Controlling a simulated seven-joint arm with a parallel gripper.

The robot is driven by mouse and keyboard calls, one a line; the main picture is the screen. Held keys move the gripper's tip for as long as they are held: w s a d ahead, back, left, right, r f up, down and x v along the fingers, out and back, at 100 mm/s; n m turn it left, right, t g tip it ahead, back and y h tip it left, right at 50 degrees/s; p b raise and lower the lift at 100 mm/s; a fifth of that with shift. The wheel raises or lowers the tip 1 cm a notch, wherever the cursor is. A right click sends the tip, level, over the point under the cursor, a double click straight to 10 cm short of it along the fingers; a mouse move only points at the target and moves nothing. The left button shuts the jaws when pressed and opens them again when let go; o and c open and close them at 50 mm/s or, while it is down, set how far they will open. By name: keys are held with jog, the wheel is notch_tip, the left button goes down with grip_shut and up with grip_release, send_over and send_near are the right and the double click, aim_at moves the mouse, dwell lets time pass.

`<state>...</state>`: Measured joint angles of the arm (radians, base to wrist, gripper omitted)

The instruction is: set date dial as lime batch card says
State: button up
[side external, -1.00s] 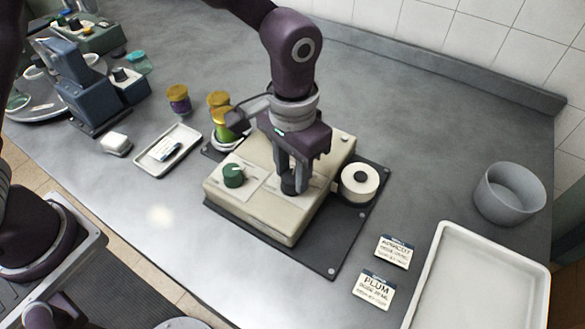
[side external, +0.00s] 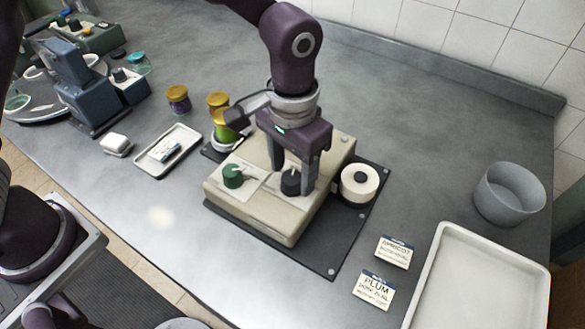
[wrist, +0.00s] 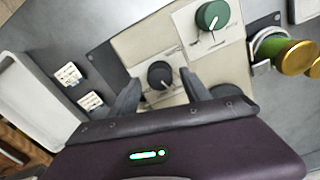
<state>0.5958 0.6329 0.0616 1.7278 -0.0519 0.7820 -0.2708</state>
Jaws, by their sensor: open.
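A beige machine (side external: 238,209) carries a green dial (side external: 233,176) and a black dial (side external: 291,182), each on a pale plate. Which is the date dial cannot be read. My gripper (side external: 290,172) points down at the black dial, its two fingers apart on either side of it. In the wrist view the black dial (wrist: 160,75) shows between the open fingers, and the green dial (wrist: 212,16) stands clear of them. Two cards read apricot (side external: 394,252) and plum (side external: 374,289). No card readable as lime shows; a small card (side external: 165,150) in a left tray is illegible.
A white label roll (side external: 359,184) sits right of the machine. Jars with yellow lids (side external: 178,98) stand behind left. A grey bin (side external: 508,194) and a large white tray (side external: 431,300) are on the right. The bench front left is clear.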

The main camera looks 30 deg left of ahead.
aim_at(292, 176)
notch_tip(292, 176, up, 6)
jog(key=shift+r, duration=0.25)
jog(key=s+a+r+n+t, duration=0.1)
jog(key=s+a+r+t, duration=0.15)
jog(key=a+r, duration=0.65)
jog(key=s+a+r+n+t, duration=0.1)
jog(key=s+a+t, duration=0.2)
jog(key=s+a, duration=0.9)
jog(key=s, duration=0.3)
jog(key=shift+s+r+n, duration=0.3)
jog(key=shift+r+n, duration=0.1)
